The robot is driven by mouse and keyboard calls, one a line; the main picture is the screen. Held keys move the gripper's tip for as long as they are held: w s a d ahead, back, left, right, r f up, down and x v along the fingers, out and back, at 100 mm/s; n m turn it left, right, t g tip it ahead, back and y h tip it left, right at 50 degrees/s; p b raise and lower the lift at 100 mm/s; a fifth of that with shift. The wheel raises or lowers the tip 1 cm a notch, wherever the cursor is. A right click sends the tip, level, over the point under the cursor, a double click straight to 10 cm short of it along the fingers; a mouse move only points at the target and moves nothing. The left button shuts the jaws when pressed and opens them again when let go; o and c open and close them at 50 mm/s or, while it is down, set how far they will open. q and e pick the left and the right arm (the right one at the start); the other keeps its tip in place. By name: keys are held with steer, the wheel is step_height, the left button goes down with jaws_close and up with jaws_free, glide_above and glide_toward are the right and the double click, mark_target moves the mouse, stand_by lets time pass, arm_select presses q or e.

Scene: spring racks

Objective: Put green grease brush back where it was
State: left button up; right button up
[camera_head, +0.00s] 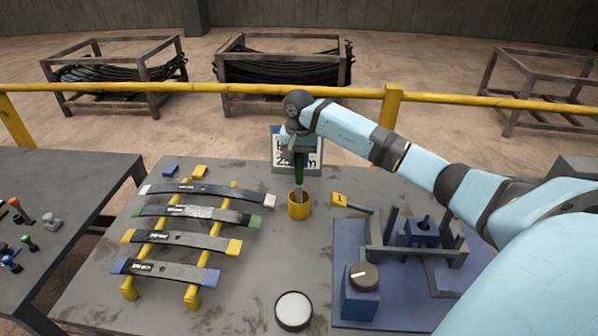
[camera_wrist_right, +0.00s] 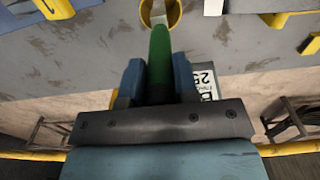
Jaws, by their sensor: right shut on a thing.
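The green grease brush (camera_head: 299,170) is upright in my right gripper (camera_head: 298,148), which is shut on its green handle. In the head view its lower end is at the mouth of a yellow cup (camera_head: 299,209) on the table; I cannot tell how deep the tip is. In the right wrist view the green handle (camera_wrist_right: 160,58) lies between the two blue fingers (camera_wrist_right: 158,80), and the brush's pale tip is at the yellow cup's opening (camera_wrist_right: 172,8). My left gripper is not in view.
Several leaf springs (camera_head: 180,238) lie on a yellow rack (camera_head: 192,292) left of the cup. A blue fixture plate (camera_head: 390,318) with a dial box (camera_head: 361,290) stands at right. A round white-topped thing (camera_head: 294,311) is in front. A sign (camera_head: 283,143) stands behind.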

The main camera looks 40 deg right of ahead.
mark_target(299, 184)
step_height(299, 184, down, 5)
steer(key=shift+r+p, duration=0.2)
steer(key=shift+p, duration=0.15)
steer(key=shift+f, duration=0.3)
steer(key=shift+f, duration=0.2)
steer(key=o, duration=0.9)
steer(key=shift+r, duration=0.15)
